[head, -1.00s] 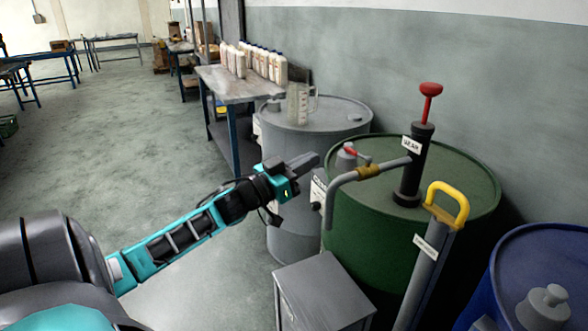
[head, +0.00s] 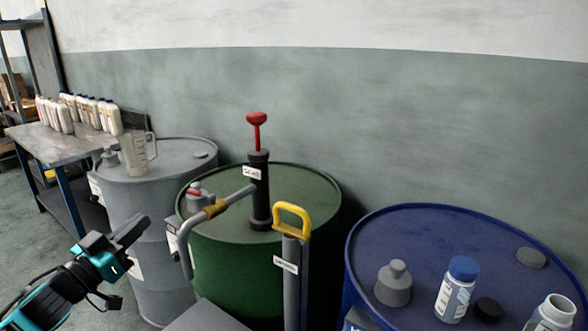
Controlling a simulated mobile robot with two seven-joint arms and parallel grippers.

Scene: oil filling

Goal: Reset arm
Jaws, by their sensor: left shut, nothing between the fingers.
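My left gripper (head: 132,230) is in the lower left of the head view, its arm coming in from the left. Its dark fingers are shut with nothing between them. It is in front of the grey drum (head: 170,215) and left of the green drum (head: 320,195), and looks apart from both. My right gripper is not in view.
A black pump with a red handle (head: 257,118) stands on the green drum, its spout pointing left. A yellow-handled pump (head: 292,215) stands before it. A blue drum (head: 400,235) at right carries a blue-capped bottle (head: 457,288) and an open bottle (head: 552,314). A clear jug (head: 134,155) stands on the grey drum.

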